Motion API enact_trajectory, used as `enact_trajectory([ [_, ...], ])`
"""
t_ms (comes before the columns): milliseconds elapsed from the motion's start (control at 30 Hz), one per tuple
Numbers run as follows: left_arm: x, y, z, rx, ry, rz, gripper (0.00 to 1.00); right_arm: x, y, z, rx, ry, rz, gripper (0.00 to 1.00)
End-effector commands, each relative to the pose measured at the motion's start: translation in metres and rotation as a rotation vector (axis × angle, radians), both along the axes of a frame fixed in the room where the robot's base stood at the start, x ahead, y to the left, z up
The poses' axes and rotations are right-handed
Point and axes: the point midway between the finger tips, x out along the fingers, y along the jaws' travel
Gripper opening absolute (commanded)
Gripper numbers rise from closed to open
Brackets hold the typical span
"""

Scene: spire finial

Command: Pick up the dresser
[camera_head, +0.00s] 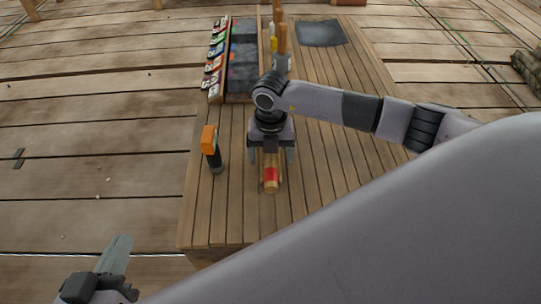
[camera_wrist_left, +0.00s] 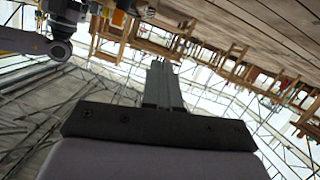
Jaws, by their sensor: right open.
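A wooden tool with a red band (camera_head: 271,175), which I take to be the dresser, lies on the slatted wooden table (camera_head: 225,215). Its far part is hidden under my right gripper. My right gripper (camera_head: 271,158) points down over it with its fingers apart, one on each side of the wood. I cannot tell whether the fingers touch it. My left gripper (camera_head: 118,252) is off the table at the lower left, with its fingers together and nothing seen between them. Its fingers also show in the left wrist view (camera_wrist_left: 162,85).
An orange-topped tool with a dark handle (camera_head: 212,148) is just left of my right gripper. A dark compartment tray (camera_head: 243,60) with colourful items along its left, upright wooden handles (camera_head: 281,35) and a grey sheet (camera_head: 321,33) are at the back. The table's near end is clear.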

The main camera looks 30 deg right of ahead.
Motion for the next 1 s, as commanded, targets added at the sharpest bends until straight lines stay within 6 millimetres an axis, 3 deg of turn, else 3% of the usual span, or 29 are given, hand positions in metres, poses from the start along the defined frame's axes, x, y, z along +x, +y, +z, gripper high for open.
enact_trajectory([
  [67,0.0,0.0,0.0,0.0,0.0,0.0,0.0,0.0,0.0,0.0,0.0,0.0,0.001,0.83],
  [267,0.0,0.0,0.0,-0.001,0.001,-0.001,0.0,0.0,0.0,0.001,0.001,0.0,0.001,0.22],
  [300,0.0,0.0,0.0,-0.001,0.001,-0.001,0.0,0.0,0.0,0.001,0.001,0.0,0.001,0.17],
  [533,0.0,0.0,0.001,-0.002,0.002,-0.002,0.0,0.001,0.0,0.002,0.001,-0.002,0.001,0.17],
  [667,-0.001,-0.002,0.005,-0.013,0.013,-0.006,0.0,0.001,0.001,0.014,0.002,-0.005,0.002,0.17],
  [767,0.0,-0.006,0.005,-0.033,0.047,-0.013,0.0,0.001,0.0,0.032,0.002,-0.005,0.002,0.17],
  [1000,0.005,-0.021,0.009,-0.113,0.147,-0.037,0.0,0.001,0.0,0.101,0.002,-0.008,0.003,0.17],
])
